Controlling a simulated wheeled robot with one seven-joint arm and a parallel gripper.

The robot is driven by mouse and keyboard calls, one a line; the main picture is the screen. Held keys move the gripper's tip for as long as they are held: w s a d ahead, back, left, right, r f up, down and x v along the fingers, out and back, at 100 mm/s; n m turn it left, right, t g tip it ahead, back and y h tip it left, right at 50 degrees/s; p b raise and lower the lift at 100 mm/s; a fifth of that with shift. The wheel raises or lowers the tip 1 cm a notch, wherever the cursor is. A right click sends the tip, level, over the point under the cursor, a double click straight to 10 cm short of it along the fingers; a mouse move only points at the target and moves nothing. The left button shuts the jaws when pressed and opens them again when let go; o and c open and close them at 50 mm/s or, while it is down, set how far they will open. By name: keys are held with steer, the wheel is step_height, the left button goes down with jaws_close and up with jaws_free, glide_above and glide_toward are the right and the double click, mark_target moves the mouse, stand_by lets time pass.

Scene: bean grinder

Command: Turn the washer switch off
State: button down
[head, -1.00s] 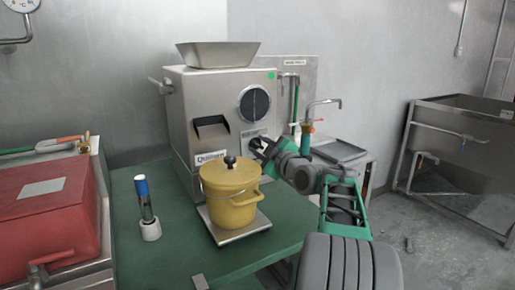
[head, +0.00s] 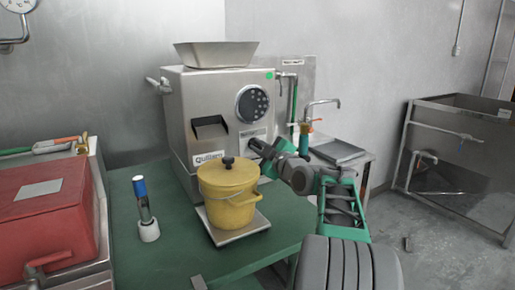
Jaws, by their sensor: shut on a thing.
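The steel machine (head: 180,113) stands on the green table, with a round dark disc (head: 252,104) showing a pattern of holes on its front. A small labelled panel (head: 250,133) sits below the disc. My gripper (head: 257,147) is at the machine's front, just below this panel, reaching in from the right. It is shut on the switch, which is mostly hidden behind the fingers. The exact position of the switch cannot be made out.
A yellow lidded pot (head: 228,200) stands on a scale plate (head: 240,234) just left of my gripper. A blue-topped tool in a white holder (head: 149,231) is further left, near a red-lidded box (head: 45,215). A steel sink (head: 458,150) stands right.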

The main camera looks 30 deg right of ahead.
steer(key=shift+m, duration=1)
steer(key=m, duration=0.3)
steer(key=shift+d, duration=0.1)
steer(key=shift+d+m, duration=0.1)
steer(key=shift+m, duration=2.3)
steer(key=c, duration=1.7)
jaws_free()
steer(key=shift+w, duration=0.15)
steer(key=shift+o, duration=1.1)
